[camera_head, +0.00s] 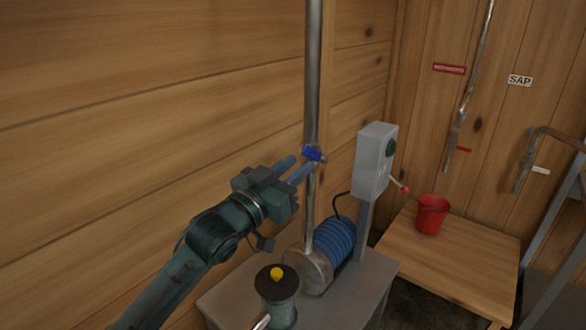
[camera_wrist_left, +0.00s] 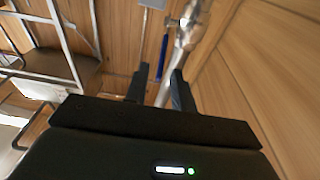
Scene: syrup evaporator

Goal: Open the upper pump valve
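The upper pump valve has a blue handle (camera_head: 312,153) on the vertical steel pipe (camera_head: 312,95), above the pump (camera_head: 312,268). My left gripper (camera_head: 297,166) is just left of the handle, its two fingers pointing at it. In the left wrist view, the fingers of the left gripper (camera_wrist_left: 158,80) are apart. The blue handle (camera_wrist_left: 164,52) shows ahead, in line with the gap between them. I see no firm contact, and the exact distance is hard to tell. My right gripper is not in view.
A grey control box (camera_head: 375,165) on a post stands right of the pipe. A blue ribbed motor (camera_head: 336,243) and a dark round part with a yellow knob (camera_head: 277,273) are below. A red bucket (camera_head: 432,214) is on a wooden table (camera_head: 465,255) at right. The plank wall is close behind.

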